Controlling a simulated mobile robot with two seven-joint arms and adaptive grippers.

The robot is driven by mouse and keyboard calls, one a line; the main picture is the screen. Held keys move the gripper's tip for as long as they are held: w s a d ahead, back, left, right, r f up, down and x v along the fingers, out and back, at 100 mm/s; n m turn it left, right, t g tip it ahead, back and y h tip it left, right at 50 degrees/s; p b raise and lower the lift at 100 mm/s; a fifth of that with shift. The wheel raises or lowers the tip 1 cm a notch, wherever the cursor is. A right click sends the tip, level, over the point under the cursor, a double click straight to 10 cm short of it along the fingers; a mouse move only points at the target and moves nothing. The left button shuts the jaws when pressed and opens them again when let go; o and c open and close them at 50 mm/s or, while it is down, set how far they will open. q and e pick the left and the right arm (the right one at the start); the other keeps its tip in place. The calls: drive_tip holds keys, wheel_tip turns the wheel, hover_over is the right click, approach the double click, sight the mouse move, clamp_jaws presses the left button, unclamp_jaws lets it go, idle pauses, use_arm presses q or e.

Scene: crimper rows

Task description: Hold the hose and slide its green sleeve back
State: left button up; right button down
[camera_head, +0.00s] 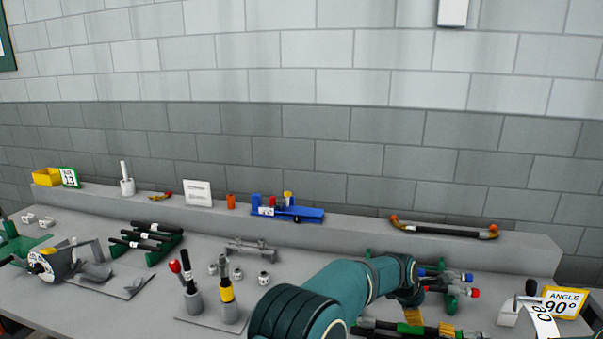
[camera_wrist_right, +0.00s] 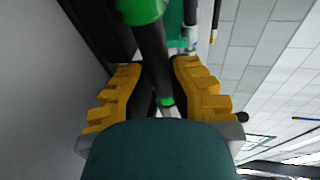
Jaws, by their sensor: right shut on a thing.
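My right gripper (camera_head: 413,314) is low at the right of the bench in the head view, with my forearm above it. In the right wrist view its yellow fingers (camera_wrist_right: 158,70) are closed around a black hose (camera_wrist_right: 151,52), one on each side. A green sleeve (camera_wrist_right: 141,10) sits around the hose beyond the fingers, and a thin green band (camera_wrist_right: 166,101) shows on the hose nearer the palm. In the head view the hose (camera_head: 382,325) lies along the front edge, partly hidden by my arm. My left gripper is not in view.
Hoses with blue and red ends (camera_head: 448,284) lie behind my right gripper. An angle sign (camera_head: 564,301) stands at the far right. Upright tools (camera_head: 228,300) stand left of my forearm. A raised ledge (camera_head: 350,229) runs along the back with a blue fixture (camera_head: 288,212).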

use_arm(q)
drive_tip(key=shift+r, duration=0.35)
use_arm(e)
drive_tip(key=c, duration=1)
unclamp_jaws()
